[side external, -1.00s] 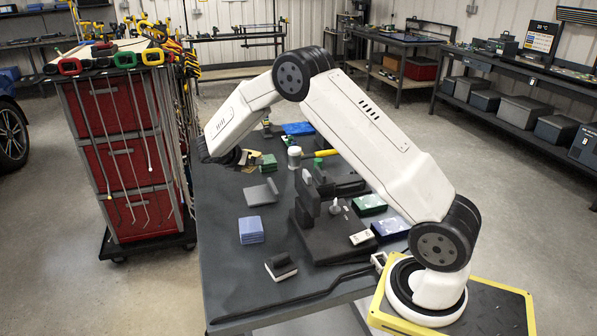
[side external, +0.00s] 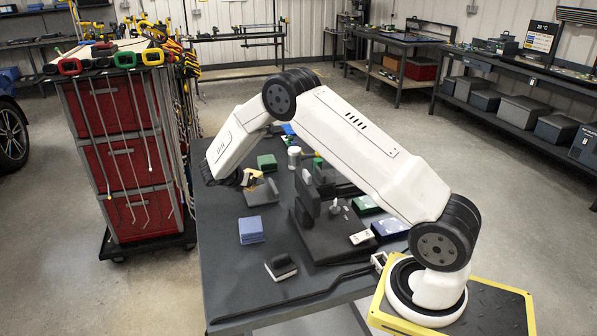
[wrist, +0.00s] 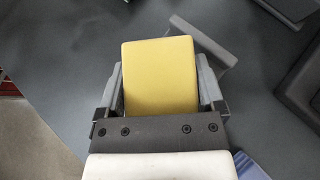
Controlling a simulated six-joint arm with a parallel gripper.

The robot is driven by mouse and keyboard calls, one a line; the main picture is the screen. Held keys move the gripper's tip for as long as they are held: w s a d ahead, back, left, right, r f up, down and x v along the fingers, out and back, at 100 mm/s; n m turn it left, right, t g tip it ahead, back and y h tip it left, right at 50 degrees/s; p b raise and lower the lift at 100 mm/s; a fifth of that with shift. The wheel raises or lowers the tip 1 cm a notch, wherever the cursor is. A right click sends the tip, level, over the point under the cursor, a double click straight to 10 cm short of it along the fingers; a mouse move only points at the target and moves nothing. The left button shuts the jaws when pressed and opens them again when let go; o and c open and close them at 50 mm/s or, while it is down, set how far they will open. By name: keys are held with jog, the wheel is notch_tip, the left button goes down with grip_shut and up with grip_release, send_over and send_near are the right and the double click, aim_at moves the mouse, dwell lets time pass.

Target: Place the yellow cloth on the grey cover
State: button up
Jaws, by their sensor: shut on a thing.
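My gripper (side external: 252,180) is shut on the yellow cloth, a folded pad, and holds it in the air near the left edge of the table. The yellow cloth (wrist: 160,75) fills the space between the two fingers (wrist: 160,85) in the wrist view. A flat grey piece with a raised edge, which looks like the grey cover (side external: 262,194), lies on the table just below my gripper. Part of it shows behind the cloth in the wrist view (wrist: 207,44); the rest is hidden by the cloth and gripper.
A green stack (side external: 267,162) lies behind. A dark fixture (side external: 325,230) stands to the right. A red drawer cart (side external: 120,150) stands left of the table.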

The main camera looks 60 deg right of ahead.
aim_at(250, 195)
jog(key=shift+f, duration=1.8)
jog(key=shift+f, duration=0.15)
jog(key=o, duration=0.9)
jog(key=shift+a+r, duration=0.1)
jog(key=shift+r, duration=0.15)
jog(key=v, duration=1.1)
jog(key=shift+a+r, duration=0.25)
jog(key=shift+a, duration=0.05)
